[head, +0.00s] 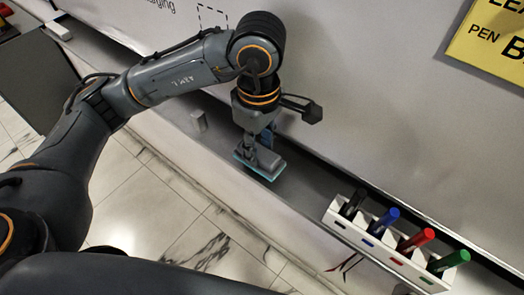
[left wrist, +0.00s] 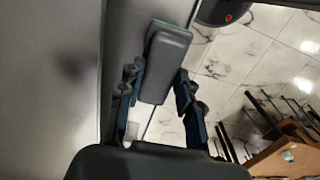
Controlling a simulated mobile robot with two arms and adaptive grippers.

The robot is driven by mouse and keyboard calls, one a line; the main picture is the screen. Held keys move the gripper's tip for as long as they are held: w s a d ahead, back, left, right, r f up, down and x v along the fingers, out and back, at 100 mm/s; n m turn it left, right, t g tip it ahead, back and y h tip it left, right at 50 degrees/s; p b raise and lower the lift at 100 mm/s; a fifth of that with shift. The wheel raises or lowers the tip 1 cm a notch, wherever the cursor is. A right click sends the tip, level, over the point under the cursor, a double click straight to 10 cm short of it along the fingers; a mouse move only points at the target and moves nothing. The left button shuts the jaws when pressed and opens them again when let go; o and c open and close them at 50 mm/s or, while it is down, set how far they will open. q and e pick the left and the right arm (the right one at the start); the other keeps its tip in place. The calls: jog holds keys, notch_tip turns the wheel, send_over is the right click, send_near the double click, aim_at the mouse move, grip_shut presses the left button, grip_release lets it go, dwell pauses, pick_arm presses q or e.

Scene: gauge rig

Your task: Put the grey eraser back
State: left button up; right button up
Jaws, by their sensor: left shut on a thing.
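The grey eraser (head: 267,160) has a teal underside and is at the whiteboard ledge (head: 310,178), below my left gripper (head: 258,143). My left gripper is shut on it. In the left wrist view the eraser (left wrist: 166,62) shows between the two fingers of the gripper (left wrist: 158,88). I cannot tell whether its underside touches the ledge or hangs just over it. My right gripper is not in view.
A white holder (head: 341,220) with black, blue, red and green pens stands on the ledge to the right. The whiteboard (head: 400,130) rises behind. A brown box (left wrist: 288,158) shows in the left wrist view.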

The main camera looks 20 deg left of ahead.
aim_at(263, 151)
pick_arm(q)
jog(key=f+p, duration=0.2)
jog(key=shift+d+f, duration=0.35)
jog(key=shift+f, duration=0.05)
jog(key=shift+w+a+f, duration=0.1)
jog(key=shift+f, duration=0.35)
jog(key=o, duration=1)
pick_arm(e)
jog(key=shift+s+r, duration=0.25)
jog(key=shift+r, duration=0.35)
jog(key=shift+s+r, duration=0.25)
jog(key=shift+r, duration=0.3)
pick_arm(q)
jog(key=shift+r, duration=0.35)
notch_tip(263, 151, up, 11)
jog(key=b, duration=0.3)
jog(key=shift+r, duration=0.15)
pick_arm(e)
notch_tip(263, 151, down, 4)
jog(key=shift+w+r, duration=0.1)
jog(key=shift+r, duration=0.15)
